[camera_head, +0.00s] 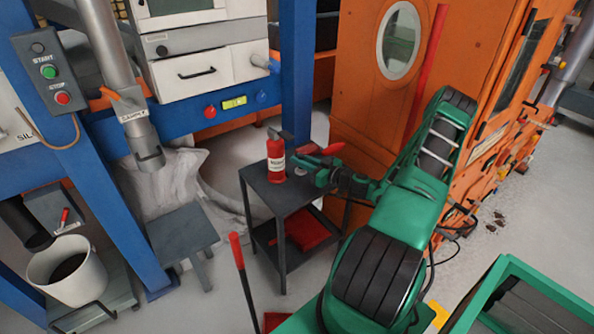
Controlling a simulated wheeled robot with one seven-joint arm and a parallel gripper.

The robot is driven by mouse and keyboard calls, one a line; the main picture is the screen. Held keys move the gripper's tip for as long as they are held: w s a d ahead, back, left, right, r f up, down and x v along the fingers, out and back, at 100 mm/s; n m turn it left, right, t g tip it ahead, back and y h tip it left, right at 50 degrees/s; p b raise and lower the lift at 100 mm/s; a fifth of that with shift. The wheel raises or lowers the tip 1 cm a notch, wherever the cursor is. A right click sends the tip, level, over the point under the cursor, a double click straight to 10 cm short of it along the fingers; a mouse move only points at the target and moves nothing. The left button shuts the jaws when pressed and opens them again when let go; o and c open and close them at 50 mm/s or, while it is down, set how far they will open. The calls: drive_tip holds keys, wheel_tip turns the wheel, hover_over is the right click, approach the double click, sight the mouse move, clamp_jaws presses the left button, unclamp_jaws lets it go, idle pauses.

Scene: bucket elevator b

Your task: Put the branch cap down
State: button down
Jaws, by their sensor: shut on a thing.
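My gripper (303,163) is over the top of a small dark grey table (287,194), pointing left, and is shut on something. A small pale round piece (300,171) shows at its fingertips and looks like the branch cap. The jaws hide much of it, and I cannot tell whether it touches the tabletop. A red bottle (276,163) with a white label stands upright on the table, just left of the fingertips. A red-handled object (332,148) shows just behind the gripper. The grey pipe labelled SAMPLE (133,110) hangs at the left, apart from my gripper.
A red item (304,230) lies on the table's lower shelf. A blue post (297,70) and orange housing (390,110) stand behind. A grey stool (182,232) and white bucket (66,272) stand left. The front part of the tabletop is clear.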

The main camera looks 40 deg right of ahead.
sight(300, 169)
drive_tip(key=shift+w+f, duration=0.1)
drive_tip(key=shift+w, duration=0.1)
drive_tip(key=shift+f, duration=1.95)
drive_tip(key=c, duration=2.1)
unclamp_jaws()
drive_tip(key=shift+f, duration=0.15)
drive_tip(key=o, duration=0.4)
drive_tip(key=shift+o, duration=0.2)
